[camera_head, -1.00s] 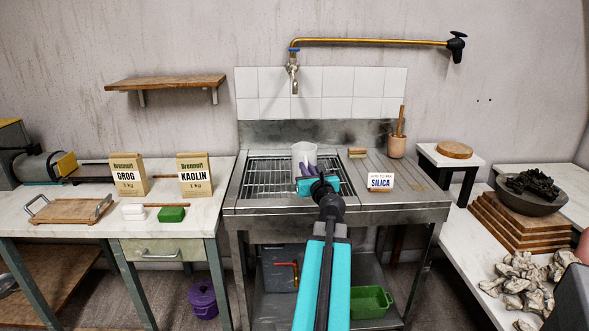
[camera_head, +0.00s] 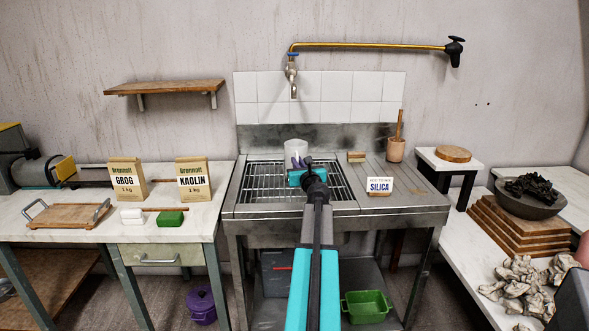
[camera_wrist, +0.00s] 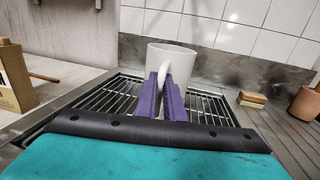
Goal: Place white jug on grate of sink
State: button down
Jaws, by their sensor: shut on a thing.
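The white jug (camera_head: 295,147) is at the back of the sink in the head view, upright, above or on the metal grate (camera_head: 262,185). In the wrist view the white jug (camera_wrist: 186,62) stands straight ahead, with its handle facing me. My gripper (camera_wrist: 166,85) has purple fingers shut on the jug's handle. It also shows in the head view (camera_head: 299,163), reaching over the grate from the front. The grate (camera_wrist: 105,100) spreads under and around the jug in the wrist view. The fingers hide the jug's base, so I cannot tell whether it touches the grate.
The tap (camera_head: 293,80) hangs above the back of the sink. A brush (camera_head: 356,156), a silica label (camera_head: 379,185) and a clay-coloured pot (camera_head: 396,150) are on the drainboard at right. A kaolin bag (camera_head: 194,180) stands on the left table. The front of the grate is clear.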

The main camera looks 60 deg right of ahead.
jog(key=shift+x, duration=1.5)
jog(key=shift+d+f, duration=0.1)
jog(key=shift+f, duration=0.05)
jog(key=shift+w+d, duration=0.35)
jog(key=shift+w, duration=0.05)
jog(key=shift+s+a+f+b, duration=0.15)
jog(key=shift+f+b, duration=0.45)
jog(key=shift+f, duration=1.2)
jog(key=c, duration=1.9)
grip_release()
jog(key=shift+o, duration=0.2)
jog(key=shift+v, duration=6)
